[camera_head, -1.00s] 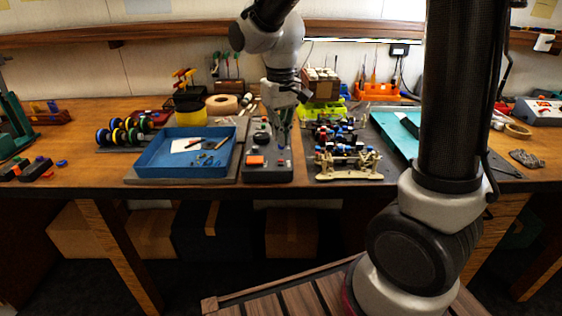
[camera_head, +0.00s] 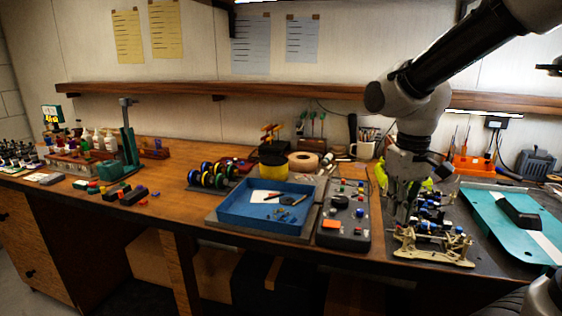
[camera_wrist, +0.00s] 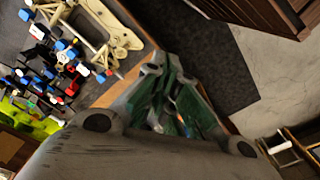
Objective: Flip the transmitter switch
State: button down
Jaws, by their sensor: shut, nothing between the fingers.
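The transmitter is a dark grey box (camera_head: 345,228) with an orange-red block and small coloured controls on top. It lies on the bench right of the blue tray. The position of its switch is too small to tell. My gripper (camera_head: 402,222) is shut and empty, pointing down to the right of the transmitter, in front of the car chassis parts. In the wrist view my green-padded fingers (camera_wrist: 178,112) show, blurred. The transmitter cannot be made out there.
A blue tray (camera_head: 228,217) holds small tools and paper. A cream car chassis (camera_head: 435,248) with blue, red and black parts sits close to my gripper, also in the wrist view (camera_wrist: 121,38). Floor shows beyond the bench edge.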

jog(key=s+d+r+m+t, duration=0.3)
jog(key=s+d+r, duration=0.3)
jog(key=s+d, duration=0.3)
jog(key=shift+s+d+r+t, duration=0.2)
jog(key=shift+s+t, duration=0.4)
jog(key=shift+s, duration=0.5)
jog(key=w+a+m+g, duration=0.1)
jog(key=w+a+g, duration=0.1)
jog(key=w+a, duration=0.5)
jog(key=w+a+m+g, duration=0.2)
jog(key=w+a, duration=0.5)
jog(key=w, duration=0.6)
jog(key=shift+w+a+f+m, duration=0.15)
jog(key=shift+a+f+m, duration=0.05)
jog(key=shift+m, duration=0.1)
